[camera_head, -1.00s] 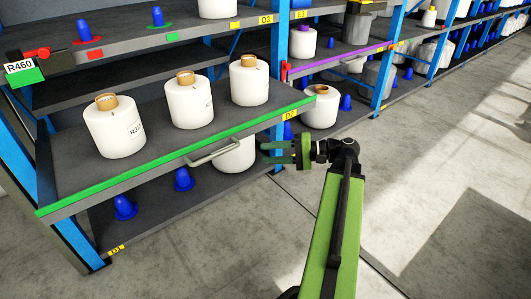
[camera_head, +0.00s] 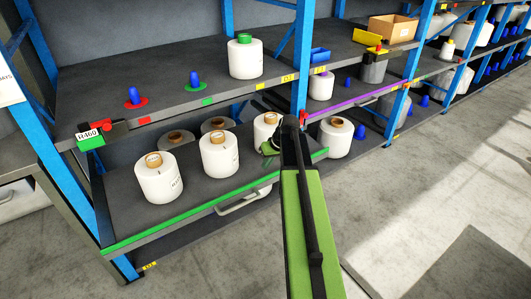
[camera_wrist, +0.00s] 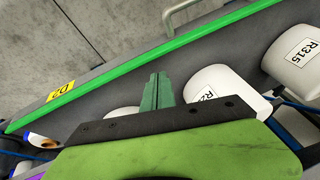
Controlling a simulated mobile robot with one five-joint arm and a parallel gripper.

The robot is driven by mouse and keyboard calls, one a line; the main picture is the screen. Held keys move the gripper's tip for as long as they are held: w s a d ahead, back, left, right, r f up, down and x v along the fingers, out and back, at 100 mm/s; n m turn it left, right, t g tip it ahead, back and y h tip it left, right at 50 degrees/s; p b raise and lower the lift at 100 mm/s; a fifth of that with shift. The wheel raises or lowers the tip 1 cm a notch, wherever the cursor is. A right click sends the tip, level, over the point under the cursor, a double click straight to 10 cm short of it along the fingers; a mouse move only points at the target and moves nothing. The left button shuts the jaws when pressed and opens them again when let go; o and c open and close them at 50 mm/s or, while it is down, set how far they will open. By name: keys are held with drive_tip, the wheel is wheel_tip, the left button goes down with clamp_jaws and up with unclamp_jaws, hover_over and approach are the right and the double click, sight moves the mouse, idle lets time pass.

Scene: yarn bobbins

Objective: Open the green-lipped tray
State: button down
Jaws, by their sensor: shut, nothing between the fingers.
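The green-lipped tray (camera_head: 170,232) is a dark shelf tray sticking out in front of the blue posts. Its pale bar handle (camera_head: 243,203) is on the front edge, and part of it shows at the top of the wrist view (camera_wrist: 180,8). Three white bobbins stand along the tray: left (camera_head: 158,183), middle (camera_head: 219,158) and right (camera_head: 267,130). My gripper (camera_head: 268,149) is above the tray beside the right bobbin, partly hidden by my arm. In the wrist view its green fingers (camera_wrist: 157,90) are shut and empty, inside the lip and apart from the handle.
Two more bobbins (camera_head: 176,141) (camera_head: 216,125) stand farther back in the bay. The upper shelf (camera_head: 165,95) holds blue cones and a white bobbin (camera_head: 245,58). A purple-lipped tray (camera_head: 365,102) is to the right. The concrete floor in front (camera_head: 400,230) is clear.

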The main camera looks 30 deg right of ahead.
sight(259, 171)
wheel_tip(259, 171, up, 4)
drive_tip(key=w+n+h+p, duration=0.2)
drive_tip(key=w, duration=0.1)
drive_tip(key=b+x, duration=0.3)
drive_tip(key=x, duration=0.1)
drive_tip(key=b+x, duration=0.4)
drive_tip(key=s+b+x, duration=0.1)
drive_tip(key=b+x, duration=0.3)
drive_tip(key=shift+d+f, duration=0.15)
drive_tip(key=shift+d, duration=0.15)
drive_tip(key=s, duration=0.1)
drive_tip(key=s+r+p, duration=0.1)
drive_tip(key=s, duration=0.2)
drive_tip(key=shift+r, duration=0.3)
drive_tip(key=shift+s, duration=0.2)
drive_tip(key=s, duration=1)
drive_tip(key=shift+w, duration=0.1)
